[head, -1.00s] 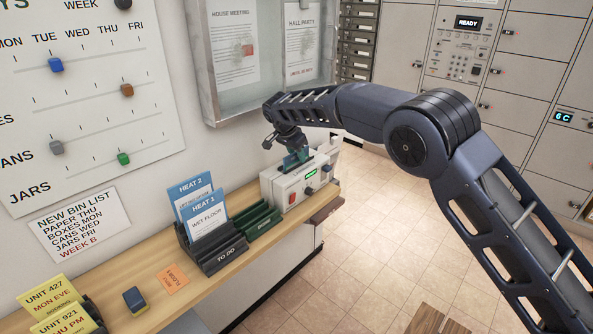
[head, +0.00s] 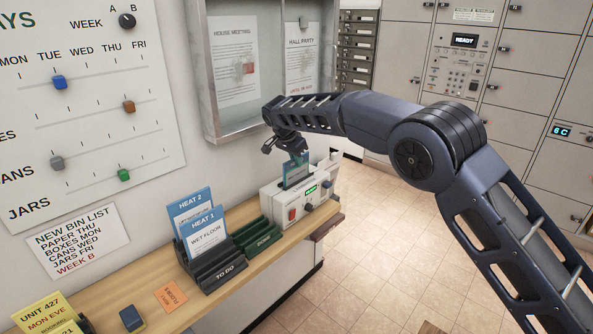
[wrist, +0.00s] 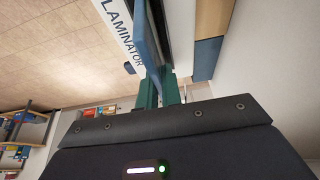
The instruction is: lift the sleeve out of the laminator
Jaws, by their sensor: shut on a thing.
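The laminator (head: 291,204) is a white box with a red switch and a small green display, standing on the far part of the wooden counter. The sleeve (head: 297,174) is a blue-teal sheet with a pale edge, standing upright above the laminator's top. I cannot tell if its lower edge is still in the slot. My gripper (head: 296,155) is above the laminator, shut on the sleeve's upper edge. In the wrist view the green fingers (wrist: 165,90) close on the blue sleeve (wrist: 147,38), seen edge-on beside the laminator's lettered white face (wrist: 118,22).
A green rack (head: 254,239) and a black TO DO rack (head: 212,262) with blue-headed cards (head: 206,228) stand left of the laminator. A glass notice case (head: 262,65) hangs on the wall behind. Floor to the right is open.

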